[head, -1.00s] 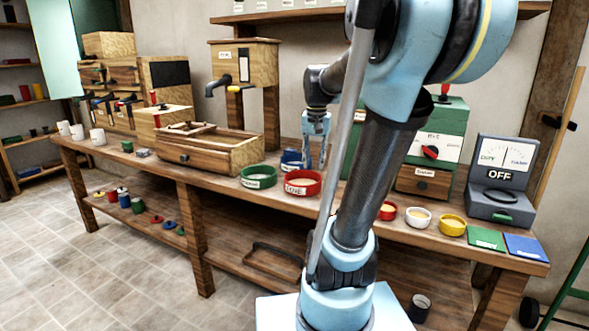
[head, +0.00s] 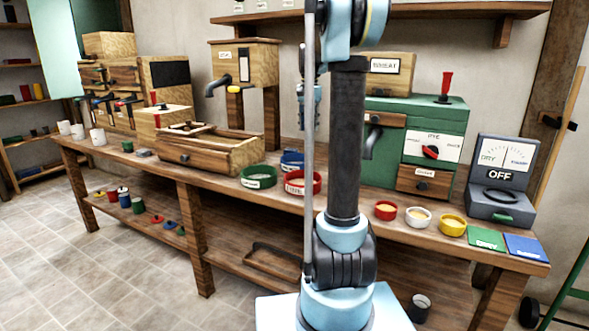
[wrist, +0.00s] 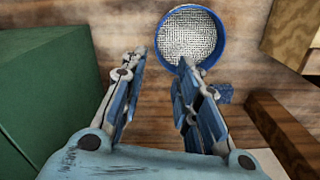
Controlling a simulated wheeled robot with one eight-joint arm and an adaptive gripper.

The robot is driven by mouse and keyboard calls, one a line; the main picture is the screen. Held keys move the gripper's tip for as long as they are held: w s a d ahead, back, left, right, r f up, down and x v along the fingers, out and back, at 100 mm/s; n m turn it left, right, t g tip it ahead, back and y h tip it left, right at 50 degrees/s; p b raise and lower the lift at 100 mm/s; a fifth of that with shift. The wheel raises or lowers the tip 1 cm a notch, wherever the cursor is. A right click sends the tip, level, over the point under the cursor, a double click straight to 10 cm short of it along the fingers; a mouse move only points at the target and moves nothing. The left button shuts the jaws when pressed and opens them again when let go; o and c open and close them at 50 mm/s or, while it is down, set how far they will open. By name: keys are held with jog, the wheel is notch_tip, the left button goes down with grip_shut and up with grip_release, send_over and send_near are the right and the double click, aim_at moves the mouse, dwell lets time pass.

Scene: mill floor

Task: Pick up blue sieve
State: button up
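The blue sieve (head: 288,166) sits on the bench behind the red sieve (head: 293,187), partly hidden by it and by my arm. In the wrist view the blue sieve (wrist: 219,48) shows as a round blue rim with pale mesh, beyond the fingertips and near the right finger. My gripper (wrist: 162,60) is open, with nothing between its fingers. In the head view my gripper (head: 310,106) is above the bench, mostly hidden behind my arm.
A green sieve (head: 258,183) stands left of the red one. A green mill (head: 455,118) stands to the right, and its green side (wrist: 45,90) fills the wrist view's left. A wooden tray box (head: 228,158) is at left. Small bowls (head: 418,217) line the front right.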

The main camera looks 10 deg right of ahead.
send_over(308, 164)
jog(key=w, duration=0.1)
notch_tip(308, 164, down, 12)
jog(key=shift+w+d+r, duration=0.15)
jog(key=shift+r, duration=0.1)
jog(key=shift+s+f, duration=0.15)
jog(key=shift+f, duration=1.2)
jog(key=shift+s+f, duration=0.1)
jog(key=shift+f, duration=1.25)
grip_shut()
